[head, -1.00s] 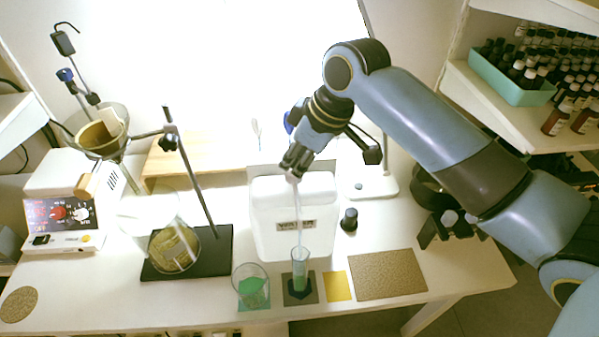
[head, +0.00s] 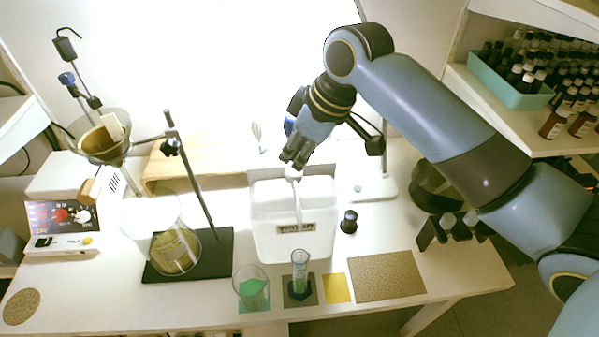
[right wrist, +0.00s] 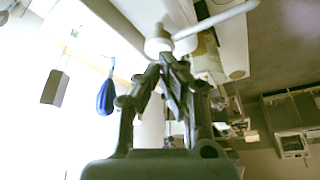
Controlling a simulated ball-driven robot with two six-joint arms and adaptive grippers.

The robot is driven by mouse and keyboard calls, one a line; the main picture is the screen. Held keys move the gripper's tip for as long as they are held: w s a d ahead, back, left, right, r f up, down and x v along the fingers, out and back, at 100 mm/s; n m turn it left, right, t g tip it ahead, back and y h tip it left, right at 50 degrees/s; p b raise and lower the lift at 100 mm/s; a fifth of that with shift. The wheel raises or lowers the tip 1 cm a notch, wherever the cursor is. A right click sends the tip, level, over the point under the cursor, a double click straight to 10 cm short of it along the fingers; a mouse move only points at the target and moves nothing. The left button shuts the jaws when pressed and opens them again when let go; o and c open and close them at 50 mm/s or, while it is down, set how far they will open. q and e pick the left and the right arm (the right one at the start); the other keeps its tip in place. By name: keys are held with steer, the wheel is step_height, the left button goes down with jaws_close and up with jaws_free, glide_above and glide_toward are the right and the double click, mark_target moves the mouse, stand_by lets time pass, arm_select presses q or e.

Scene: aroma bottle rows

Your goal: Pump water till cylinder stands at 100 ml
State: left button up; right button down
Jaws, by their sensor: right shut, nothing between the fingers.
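The white water container (head: 290,228) stands mid-table, its pump head (head: 293,173) raised on top and its white spout (head: 298,205) pointing toward the front. In the right wrist view the closed fingertips (right wrist: 168,60) meet at the white pump head (right wrist: 157,42); contact is unclear. My left gripper is out of view.
A black-capped bottle (head: 348,221) is right of the container. A stand with glassware (head: 192,180) occupies the left.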

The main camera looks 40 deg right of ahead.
mark_target(294, 171)
steer(key=shift+f+b, duration=0.6)
steer(key=shift+f, duration=0.95)
stand_by(0.4)
steer(key=shift+r+p, duration=0.65)
steer(key=shift+r, duration=0.9)
steer(key=shift+f+b, duration=0.65)
steer(key=shift+f, duration=0.95)
steer(key=shift+r+p, duration=0.75)
steer(key=shift+r, duration=0.85)
